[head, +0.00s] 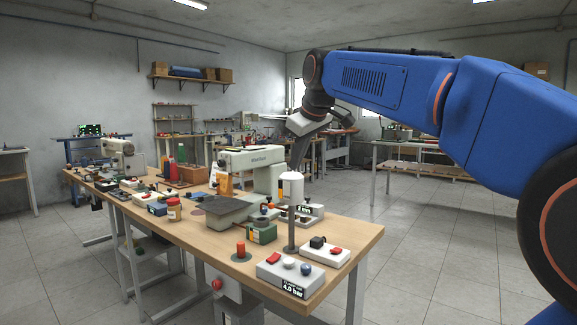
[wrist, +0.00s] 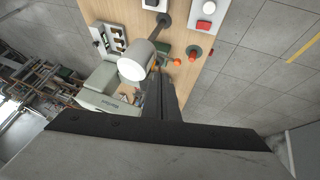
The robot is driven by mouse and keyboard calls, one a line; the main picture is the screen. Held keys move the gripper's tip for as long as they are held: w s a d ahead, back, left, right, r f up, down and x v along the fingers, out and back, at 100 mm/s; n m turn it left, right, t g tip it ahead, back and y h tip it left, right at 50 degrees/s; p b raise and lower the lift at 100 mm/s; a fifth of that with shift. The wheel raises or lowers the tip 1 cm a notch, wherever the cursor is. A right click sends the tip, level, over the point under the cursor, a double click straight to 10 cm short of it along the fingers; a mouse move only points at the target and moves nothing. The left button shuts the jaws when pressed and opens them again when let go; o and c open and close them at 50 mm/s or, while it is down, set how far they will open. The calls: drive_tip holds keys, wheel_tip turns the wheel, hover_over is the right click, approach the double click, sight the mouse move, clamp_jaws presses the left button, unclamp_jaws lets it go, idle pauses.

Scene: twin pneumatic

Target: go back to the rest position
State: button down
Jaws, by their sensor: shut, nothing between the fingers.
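My gripper (head: 298,165) is at the end of my blue arm, which reaches in from the right in the head view. It points down over the workbench (head: 345,232), close to the white cylinder on top of a dark pole (head: 291,186). In the wrist view my gripper's dark fingers (wrist: 162,80) are together and empty, and the white cylinder (wrist: 134,64) is just left of them. I cannot tell whether they touch.
A pale green machine (head: 252,160) stands on the bench behind the pole. A box reading 4.0 bar (head: 283,278) and a button box (head: 325,251) sit at the front right. A red knob (head: 240,249) stands left of them. The floor right of the bench is clear.

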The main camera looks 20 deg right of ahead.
drive_tip(key=s+d+f+m+g, duration=0.1)
drive_tip(key=s+d+f+m, duration=0.1)
drive_tip(key=s+f, duration=1.5)
drive_tip(key=s+d+f+m+g+h, duration=0.1)
drive_tip(key=s+f+m, duration=0.4)
drive_tip(key=s+f, duration=1.2)
wheel_tip(320, 180, down, 2)
drive_tip(key=shift+s+d+f, duration=0.15)
drive_tip(key=shift+s+d, duration=0.2)
drive_tip(key=shift+d, duration=0.45)
